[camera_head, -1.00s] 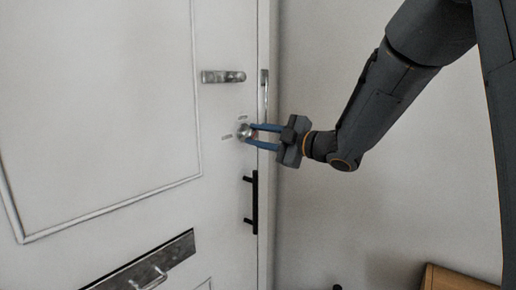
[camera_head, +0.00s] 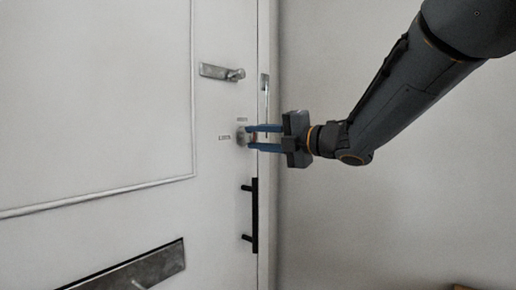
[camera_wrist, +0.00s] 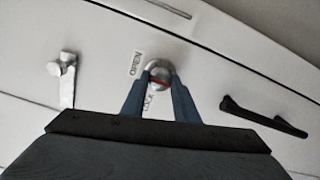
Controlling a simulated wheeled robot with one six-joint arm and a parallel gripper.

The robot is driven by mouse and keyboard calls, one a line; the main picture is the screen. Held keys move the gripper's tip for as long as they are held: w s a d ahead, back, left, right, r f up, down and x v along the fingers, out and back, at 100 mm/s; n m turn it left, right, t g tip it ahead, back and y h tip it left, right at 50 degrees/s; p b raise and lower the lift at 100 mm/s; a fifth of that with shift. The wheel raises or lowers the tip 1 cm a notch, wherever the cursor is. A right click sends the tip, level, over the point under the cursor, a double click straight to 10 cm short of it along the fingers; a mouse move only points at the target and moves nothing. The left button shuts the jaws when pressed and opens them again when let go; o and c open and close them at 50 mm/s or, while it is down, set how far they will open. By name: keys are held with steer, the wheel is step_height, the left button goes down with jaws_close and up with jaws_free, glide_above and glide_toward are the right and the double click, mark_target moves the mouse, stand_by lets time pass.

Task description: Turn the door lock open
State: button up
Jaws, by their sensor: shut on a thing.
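The door lock (camera_head: 242,137) is a round silver knob on the white door (camera_head: 100,110), near its right edge. In the wrist view the lock (camera_wrist: 160,68) shows a red bar across its face, with an "OPEN" label (camera_wrist: 124,64) and a "LOCK" label (camera_wrist: 149,102) beside it. My gripper (camera_head: 249,137) reaches in from the right. Its two blue fingers are shut on the lock; they also show in the wrist view (camera_wrist: 160,84), one on each side of the knob. The fingertips partly cover the knob in the head view.
A silver latch (camera_head: 222,72) sits above the lock. A black pull handle (camera_head: 254,215) is below it, close under my fingers. A metal mail slot plate (camera_head: 130,272) is lower left. Plain wall (camera_head: 390,200) lies to the right.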

steer(key=shift+n, duration=0.3)
steer(key=o, duration=1.1)
steer(key=shift+c, duration=0.2)
steer(key=v, duration=0.8)
steer(key=shift+b, duration=0.45)
